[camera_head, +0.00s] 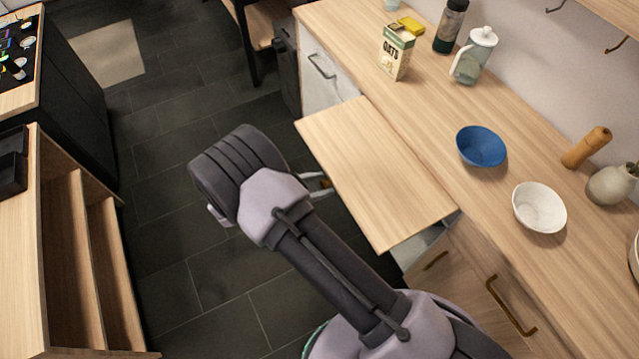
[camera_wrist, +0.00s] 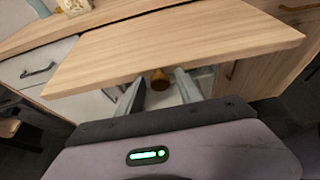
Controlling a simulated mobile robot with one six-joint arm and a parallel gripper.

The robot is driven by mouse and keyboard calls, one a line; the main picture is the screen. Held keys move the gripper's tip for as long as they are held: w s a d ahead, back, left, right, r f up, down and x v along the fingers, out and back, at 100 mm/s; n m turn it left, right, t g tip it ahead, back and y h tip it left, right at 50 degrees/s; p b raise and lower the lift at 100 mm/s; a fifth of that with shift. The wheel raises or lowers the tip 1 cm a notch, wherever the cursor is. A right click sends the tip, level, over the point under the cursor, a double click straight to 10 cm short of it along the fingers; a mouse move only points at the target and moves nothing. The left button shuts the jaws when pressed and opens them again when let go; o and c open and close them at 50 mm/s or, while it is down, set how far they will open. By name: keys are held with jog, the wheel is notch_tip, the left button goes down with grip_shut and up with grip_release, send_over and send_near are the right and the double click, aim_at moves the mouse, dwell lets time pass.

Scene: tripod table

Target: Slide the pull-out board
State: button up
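The pull-out board (camera_head: 375,165) is a light wood panel that sticks out from under the counter's front edge. It also shows in the wrist view (camera_wrist: 170,48), its front edge just ahead of my gripper. My gripper (camera_head: 318,184) is at the board's front edge. In the wrist view its two fingers stand apart, one on each side of the knob, with gaps visible. Part of my arm hides the floor below the board.
The counter (camera_head: 430,110) holds an oats carton (camera_head: 397,52), a glass jug (camera_head: 474,57), a blue bowl (camera_head: 481,146) and a white bowl (camera_head: 539,207). Drawers with handles are under it. A wooden shelf unit (camera_head: 75,270) stands left. Dark tiled floor (camera_head: 170,200) between is clear.

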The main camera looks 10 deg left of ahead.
dwell(0.3)
jog(key=p+v, duration=0.3)
jog(key=v, duration=1.4)
jog(key=shift+r, duration=0.15)
jog(key=shift+a, duration=0.15)
jog(key=w+d+r+m+g+y+b, duration=0.1)
jog(key=w+d+r+m+g+y, duration=0.2)
jog(key=d+r+m, duration=0.45)
jog(key=w+d+r+m+g+y, duration=0.15)
jog(key=d+r+m+g, duration=0.3)
jog(key=d+r, duration=0.55)
jog(key=s+d+r+m+t+y+b, duration=0.1)
jog(key=s+d+r+m+t+y, duration=0.1)
jog(key=s+d+r+m+y, duration=0.2)
jog(key=s+d+r+m+t+y, duration=0.3)
jog(key=s+d+r+m, duration=0.3)
jog(key=m, duration=0.7)
jog(key=s+d+y, duration=0.1)
jog(key=s+d, duration=0.1)
jog(key=s, duration=0.1)
jog(key=shift+s+r+m+b, duration=0.2)
jog(key=shift+s+m+b, duration=0.1)
jog(key=shift+s+b, duration=0.1)
